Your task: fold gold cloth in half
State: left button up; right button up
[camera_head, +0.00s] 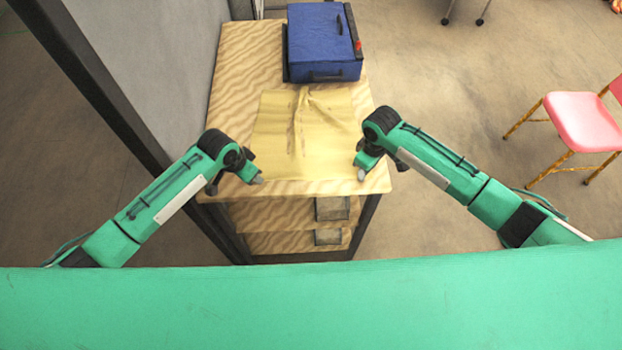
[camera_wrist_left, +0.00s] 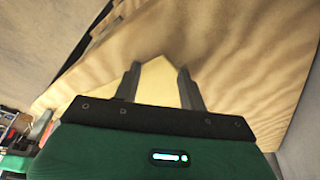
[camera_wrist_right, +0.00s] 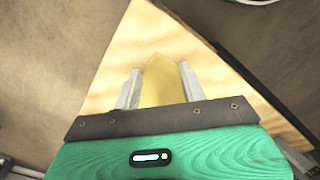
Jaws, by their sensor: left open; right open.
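The gold cloth (camera_head: 278,135) lies spread on the wooden table top, with creases running down from a bunched spot at its far edge. My left gripper (camera_head: 257,178) is at the cloth's near left corner; in the left wrist view a pale gold piece of cloth (camera_wrist_left: 156,88) shows between its parted fingers. My right gripper (camera_head: 361,173) is at the near right corner; in the right wrist view a gold corner (camera_wrist_right: 162,82) shows between its parted fingers. Both grippers are open. Whether the fingers touch the cloth cannot be told.
A blue case (camera_head: 322,40) stands on the wooden table (camera_head: 240,60) just beyond the cloth. A grey panel (camera_head: 160,60) rises close along the table's left side. Lower shelves show under the near edge. A pink chair (camera_head: 580,120) stands on the floor at right.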

pick_arm(q)
jog(key=shift+c, duration=0.5)
pick_arm(e)
jog(key=shift+c, duration=0.5)
pick_arm(q)
grip_shut()
pick_arm(e)
grip_shut()
jog(key=shift+s, duration=0.1)
pick_arm(q)
jog(key=shift+r, duration=0.15)
pick_arm(e)
jog(key=shift+r, duration=0.1)
